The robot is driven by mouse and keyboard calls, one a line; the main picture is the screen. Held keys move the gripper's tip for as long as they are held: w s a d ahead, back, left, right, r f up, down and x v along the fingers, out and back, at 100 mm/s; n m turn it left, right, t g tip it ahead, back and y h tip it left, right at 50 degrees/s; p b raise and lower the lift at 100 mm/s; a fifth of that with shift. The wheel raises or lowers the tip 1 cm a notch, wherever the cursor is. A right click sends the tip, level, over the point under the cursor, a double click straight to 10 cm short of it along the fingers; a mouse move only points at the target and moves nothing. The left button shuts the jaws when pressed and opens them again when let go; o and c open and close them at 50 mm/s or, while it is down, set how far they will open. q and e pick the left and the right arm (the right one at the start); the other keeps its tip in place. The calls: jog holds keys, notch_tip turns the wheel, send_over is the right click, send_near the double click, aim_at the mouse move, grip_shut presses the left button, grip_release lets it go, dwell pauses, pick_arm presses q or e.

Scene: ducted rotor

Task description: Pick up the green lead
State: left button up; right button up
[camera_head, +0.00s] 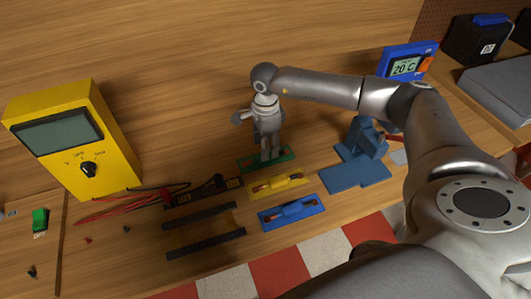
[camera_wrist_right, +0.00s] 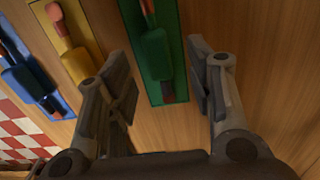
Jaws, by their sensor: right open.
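The green lead (camera_wrist_right: 154,55) lies on a green plate (camera_wrist_right: 176,30) in the right wrist view. In the head view my right gripper mostly covers the lead, and parts of the green plate (camera_head: 286,163) show around the fingers. My right gripper (camera_head: 267,154) points down over this plate. In the right wrist view the gripper (camera_wrist_right: 163,92) is open and empty, with one finger on each side of the green lead. It appears to be above the lead, not touching it. My left gripper is not in view.
A yellow lead (camera_head: 278,183) and a blue lead (camera_head: 292,209) lie on matching plates close by. A yellow multimeter (camera_head: 80,140) stands at left, with dark rails (camera_head: 205,244) in front. A blue stand (camera_head: 352,165) is at right. The wood behind the gripper is clear.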

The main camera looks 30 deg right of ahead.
jog(key=shift+s+f+p, duration=0.1)
jog(key=shift+f+p, duration=0.25)
jog(key=shift+f, duration=1.1)
jog(key=shift+c, duration=0.2)
grip_shut()
jog(key=shift+r, duration=0.1)
